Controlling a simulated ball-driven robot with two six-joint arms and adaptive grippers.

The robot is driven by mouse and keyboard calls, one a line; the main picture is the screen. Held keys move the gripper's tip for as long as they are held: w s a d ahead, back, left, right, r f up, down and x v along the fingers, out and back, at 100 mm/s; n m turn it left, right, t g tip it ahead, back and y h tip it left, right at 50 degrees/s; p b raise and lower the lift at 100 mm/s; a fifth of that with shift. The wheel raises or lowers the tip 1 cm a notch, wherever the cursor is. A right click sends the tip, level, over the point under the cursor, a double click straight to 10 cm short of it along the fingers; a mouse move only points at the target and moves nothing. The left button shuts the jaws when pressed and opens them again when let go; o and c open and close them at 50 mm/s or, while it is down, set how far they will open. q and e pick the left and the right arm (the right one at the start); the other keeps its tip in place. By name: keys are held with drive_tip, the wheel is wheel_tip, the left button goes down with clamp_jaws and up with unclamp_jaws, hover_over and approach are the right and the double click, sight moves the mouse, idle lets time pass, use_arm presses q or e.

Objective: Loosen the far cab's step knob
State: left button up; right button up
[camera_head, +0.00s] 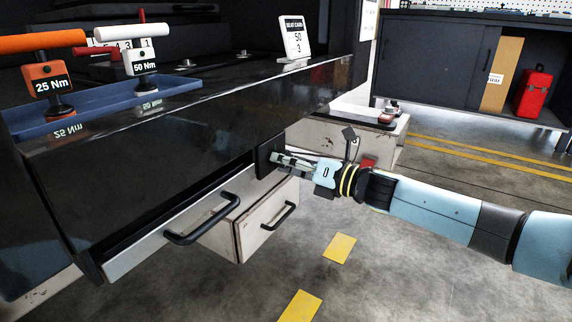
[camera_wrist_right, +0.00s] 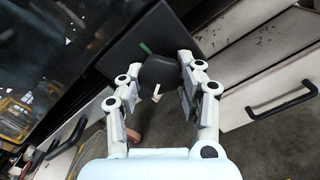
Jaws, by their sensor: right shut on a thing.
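The step knob (camera_wrist_right: 158,72) is a dark, rounded knob in front of a flat black plate (camera_wrist_right: 128,43) in the right wrist view. A green mark shows on the plate beside it, and a pale pointer-like piece sits at its lower edge. My right gripper (camera_wrist_right: 164,74) has its fingers on both sides of the knob and is shut on it. In the head view my right gripper (camera_head: 283,160) reaches in from the right to the black plate (camera_head: 266,157) at the end of the dark counter; the knob is hidden there. My left gripper is not in view.
A blue tray (camera_head: 100,108) on the dark counter holds an orange 25 Nm tool (camera_head: 47,80) and a white 50 Nm tool (camera_head: 139,60). Drawer handles (camera_head: 203,220) stick out below. The floor at right is clear.

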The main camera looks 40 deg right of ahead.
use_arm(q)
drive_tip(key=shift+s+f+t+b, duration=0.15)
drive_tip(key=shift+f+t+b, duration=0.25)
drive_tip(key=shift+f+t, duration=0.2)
use_arm(e)
drive_tip(key=n, duration=0.5)
drive_tip(key=shift+d+f, duration=0.1)
drive_tip(key=shift+f, duration=0.15)
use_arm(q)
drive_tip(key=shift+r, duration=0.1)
use_arm(e)
drive_tip(key=shift+n, duration=0.4)
drive_tip(key=o, duration=1)
drive_tip(key=shift+s, duration=0.1)
drive_tip(key=shift+o, duration=1)
drive_tip(key=shift+r, duration=0.15)
drive_tip(key=v, duration=1.2)
drive_tip(key=shift+d, duration=0.1)
